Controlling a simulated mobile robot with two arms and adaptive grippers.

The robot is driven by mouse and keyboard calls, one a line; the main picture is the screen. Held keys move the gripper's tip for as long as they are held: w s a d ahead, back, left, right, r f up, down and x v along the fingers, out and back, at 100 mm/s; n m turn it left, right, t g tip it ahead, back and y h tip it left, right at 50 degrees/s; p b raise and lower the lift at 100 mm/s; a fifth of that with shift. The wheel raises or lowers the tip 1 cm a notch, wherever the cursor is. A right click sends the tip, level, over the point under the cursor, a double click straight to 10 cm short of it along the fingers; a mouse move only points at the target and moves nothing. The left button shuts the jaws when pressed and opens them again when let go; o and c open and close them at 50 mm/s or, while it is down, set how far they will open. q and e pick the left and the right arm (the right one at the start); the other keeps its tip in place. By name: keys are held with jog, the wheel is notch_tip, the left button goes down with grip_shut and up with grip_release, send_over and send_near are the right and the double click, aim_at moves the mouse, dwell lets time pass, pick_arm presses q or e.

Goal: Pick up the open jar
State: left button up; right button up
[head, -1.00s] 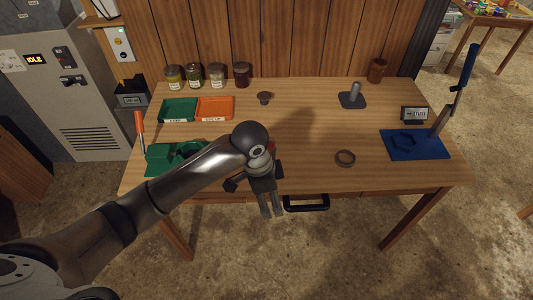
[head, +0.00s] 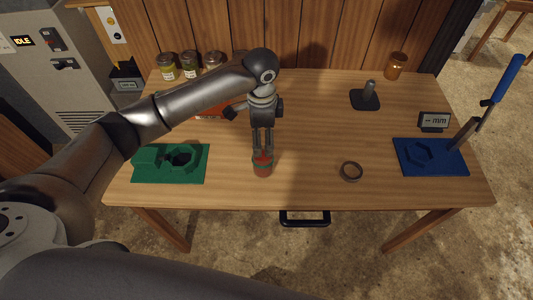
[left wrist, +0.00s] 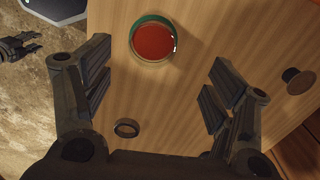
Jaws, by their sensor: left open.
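The open jar (head: 263,168) stands upright near the table's front edge, left of centre, with red contents. In the left wrist view the open jar (left wrist: 153,42) shows from above, with a green rim around the red. My left gripper (head: 262,151) points down at the jar's top and overlaps it in the head view. In the left wrist view the fingers of my left gripper (left wrist: 160,80) are wide apart with nothing between them; the jar lies toward the top of the picture, beyond them. A dark gripper-like shape (left wrist: 18,46) at the left edge may be my right gripper.
A dark ring (head: 351,172) lies to the right of the jar. A green fixture (head: 188,170) is left, a blue press base (head: 430,157) right. A tamper (head: 367,97) and an amber jar (head: 396,66) stand behind. The table between jar and ring is clear.

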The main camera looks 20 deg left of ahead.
aim_at(263, 158)
pick_arm(q)
jog(key=f, duration=0.3)
jog(key=f+p, duration=0.1)
jog(key=f, duration=0.2)
jog(key=s+f+p, duration=0.1)
jog(key=f, duration=0.2)
jog(key=shift+d+f, duration=0.15)
jog(key=c, duration=0.4)
jog(key=shift+c, duration=1.4)
jog(key=c, duration=0.7)
pick_arm(e)
jog(key=s+r, duration=0.2)
jog(key=s, duration=0.1)
jog(key=shift+s+r, duration=0.2)
jog(key=shift+s, duration=0.05)
